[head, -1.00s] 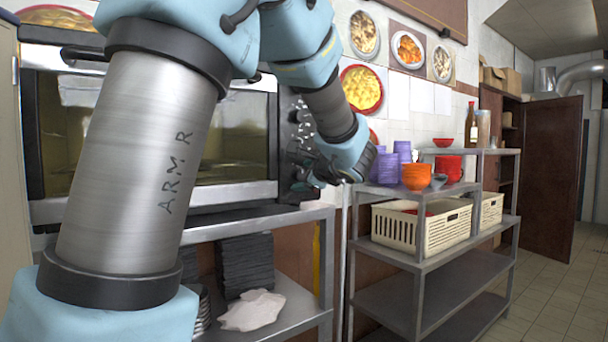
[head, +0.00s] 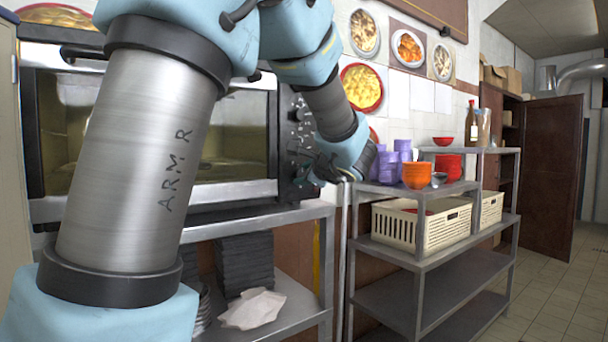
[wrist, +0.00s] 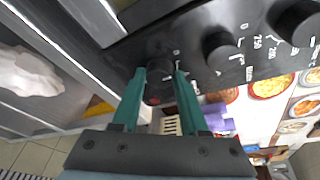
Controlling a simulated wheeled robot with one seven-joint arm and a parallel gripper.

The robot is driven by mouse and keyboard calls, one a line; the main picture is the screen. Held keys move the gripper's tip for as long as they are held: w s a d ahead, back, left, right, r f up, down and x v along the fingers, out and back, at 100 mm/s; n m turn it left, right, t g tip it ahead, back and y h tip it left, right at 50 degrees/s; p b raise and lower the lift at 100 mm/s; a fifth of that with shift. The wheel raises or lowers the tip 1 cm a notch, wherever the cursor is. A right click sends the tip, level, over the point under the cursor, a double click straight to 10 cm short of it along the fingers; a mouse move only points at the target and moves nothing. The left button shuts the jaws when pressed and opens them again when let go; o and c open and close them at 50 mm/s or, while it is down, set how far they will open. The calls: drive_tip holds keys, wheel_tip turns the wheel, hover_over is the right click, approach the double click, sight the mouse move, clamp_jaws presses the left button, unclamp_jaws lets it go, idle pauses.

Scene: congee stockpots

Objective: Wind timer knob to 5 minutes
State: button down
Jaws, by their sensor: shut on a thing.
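The timer knob (wrist: 157,92) is a dark round knob at the end of the row on the black oven panel (wrist: 195,72). A small red mark shows on it. My gripper (wrist: 160,76) has its two teal fingers on either side of this knob and is shut on it. In the head view my gripper (head: 304,172) is at the lower part of the oven's control panel (head: 297,112), mostly hidden by my wrist. The knob itself cannot be made out there. The printed marks around it are too small to read.
Two more knobs, a middle one (wrist: 219,50) and a far one (wrist: 297,22), sit beside the held knob. A metal shelf (head: 395,258) with bowls, cups and crates stands close to the right of my wrist. A white cloth (head: 254,309) lies below the oven (head: 240,190).

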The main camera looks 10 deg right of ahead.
drive_tip(key=shift+r+m+g+p, duration=0.25)
drive_tip(key=shift+m+p, duration=0.45)
drive_tip(key=shift+p, duration=0.5)
drive_tip(key=m+g+y+p, duration=0.1)
drive_tip(key=m+p, duration=0.1)
drive_tip(key=p, duration=0.1)
drive_tip(key=shift+d+y+p, duration=0.1)
drive_tip(key=shift+y+p, duration=0.2)
drive_tip(key=shift+p, duration=0.05)
drive_tip(key=shift+m+y+p, duration=0.3)
drive_tip(key=shift+m+p, duration=0.6)
drive_tip(key=shift+p, duration=0.2)
drive_tip(key=shift+d+f+m+g+p, duration=0.15)
drive_tip(key=shift+m+g+p, duration=0.1)
drive_tip(key=shift+m+p, duration=0.25)
drive_tip(key=shift+f, duration=0.1)
drive_tip(key=shift+c, duration=2.2)
unclamp_jaws()
